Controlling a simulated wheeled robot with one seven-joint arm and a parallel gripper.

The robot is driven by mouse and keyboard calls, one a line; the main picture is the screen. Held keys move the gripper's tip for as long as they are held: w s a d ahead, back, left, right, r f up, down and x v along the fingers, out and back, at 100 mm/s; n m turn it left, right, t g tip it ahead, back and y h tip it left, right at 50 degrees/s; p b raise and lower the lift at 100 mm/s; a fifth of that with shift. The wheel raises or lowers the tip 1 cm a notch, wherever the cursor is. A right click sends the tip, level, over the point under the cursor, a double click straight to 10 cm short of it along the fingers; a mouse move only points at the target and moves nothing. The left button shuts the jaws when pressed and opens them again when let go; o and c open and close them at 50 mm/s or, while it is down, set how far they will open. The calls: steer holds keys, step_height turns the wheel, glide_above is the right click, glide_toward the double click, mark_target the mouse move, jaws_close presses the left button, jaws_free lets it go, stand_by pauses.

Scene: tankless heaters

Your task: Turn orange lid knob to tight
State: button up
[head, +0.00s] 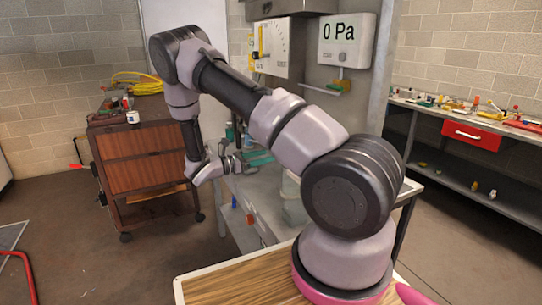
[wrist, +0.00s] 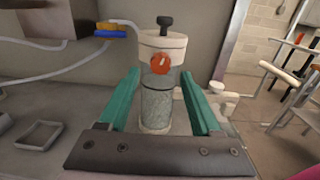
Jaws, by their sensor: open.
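In the wrist view, a clear cylindrical jar (wrist: 157,100) stands upright on a grey surface, with a cream lid (wrist: 160,42) and a black knob (wrist: 165,24) on top. The orange knob (wrist: 160,64) is on the front of the lid and carries a pale mark. My gripper (wrist: 160,74) is open, with one green finger on each side of the jar in the picture. The orange knob shows between the fingertips, and nothing is gripped. I cannot tell how far the fingertips are from it. In the head view my gripper (head: 262,158) is over the grey bench, and the orange knob cannot be made out.
A yellow and blue fitting (wrist: 110,30) with clear tubing is left of the lid. An open grey tray (wrist: 40,135) lies at the left. In the head view, a gauge panel reading 0 Pa (head: 345,40) is behind, and a brown cabinet (head: 142,150) stands left.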

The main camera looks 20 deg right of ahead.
steer(key=shift+w+d, duration=0.1)
steer(key=shift+d, duration=1.7)
jaws_close()
steer(key=shift+m, duration=0.3)
steer(key=m, duration=1.8)
steer(key=shift+w+m+g, duration=0.1)
steer(key=shift+m+g, duration=0.2)
